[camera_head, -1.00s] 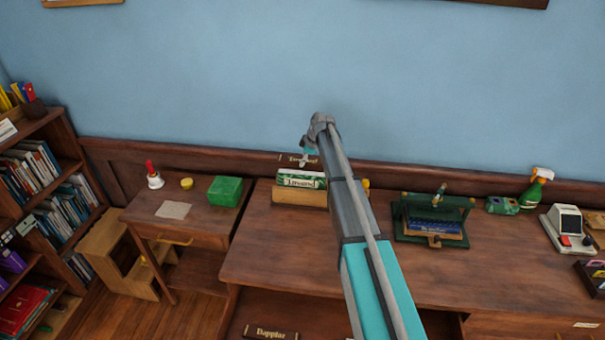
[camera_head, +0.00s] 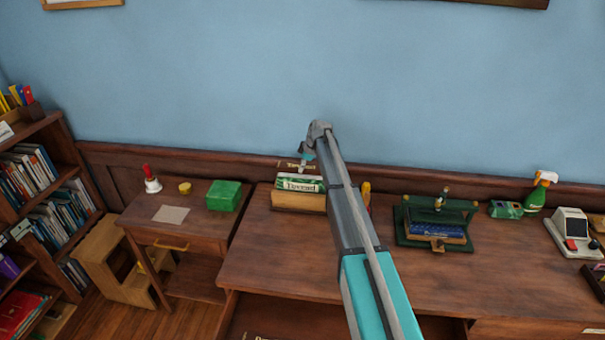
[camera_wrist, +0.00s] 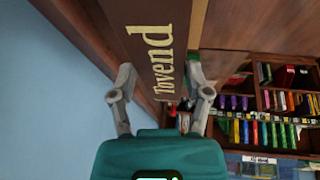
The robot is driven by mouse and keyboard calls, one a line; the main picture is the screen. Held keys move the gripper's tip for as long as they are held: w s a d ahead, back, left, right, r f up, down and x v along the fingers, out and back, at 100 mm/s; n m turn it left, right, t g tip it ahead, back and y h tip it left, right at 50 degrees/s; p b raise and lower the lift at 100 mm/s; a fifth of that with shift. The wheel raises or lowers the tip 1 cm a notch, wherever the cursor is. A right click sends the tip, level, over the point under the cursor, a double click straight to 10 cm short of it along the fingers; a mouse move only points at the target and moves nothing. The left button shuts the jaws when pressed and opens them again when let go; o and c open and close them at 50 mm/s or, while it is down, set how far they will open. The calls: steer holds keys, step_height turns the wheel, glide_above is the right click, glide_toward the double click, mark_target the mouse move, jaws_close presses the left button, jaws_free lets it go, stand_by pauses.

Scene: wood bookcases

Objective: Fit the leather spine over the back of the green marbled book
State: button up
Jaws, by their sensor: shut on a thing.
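My gripper (camera_head: 304,167) is shut on a brown leather spine (camera_head: 293,165) lettered "Tovend". In the wrist view the spine (camera_wrist: 155,55) runs up between the two fingers of my gripper (camera_wrist: 160,75). The green marbled book (camera_head: 300,186) lies on a tan wooden block (camera_head: 298,202) at the back left of the desk, with its pale lettered back towards me. In the head view the spine shows just above and behind the book's top edge. I cannot tell whether they touch. My arm covers the area right of the book.
The desk (camera_head: 290,250) is clear in front of the block. A green press (camera_head: 437,243) holding a blue book stands right of my arm. The wall is close behind.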

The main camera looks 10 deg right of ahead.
mark_target(301, 176)
steer(key=shift+f+b, duration=1.3)
steer(key=shift+f, duration=0.3)
steer(key=shift+f+b, duration=0.6)
steer(key=o, duration=1)
steer(key=shift+r, duration=0.2)
steer(key=shift+r+p, duration=0.65)
steer(key=shift+p, duration=0.2)
steer(key=p+v, duration=1)
steer(key=v, duration=0.1)
steer(key=shift+s+d+r+p, duration=0.15)
steer(key=shift+d+r+p, duration=0.05)
steer(key=shift+p, duration=0.1)
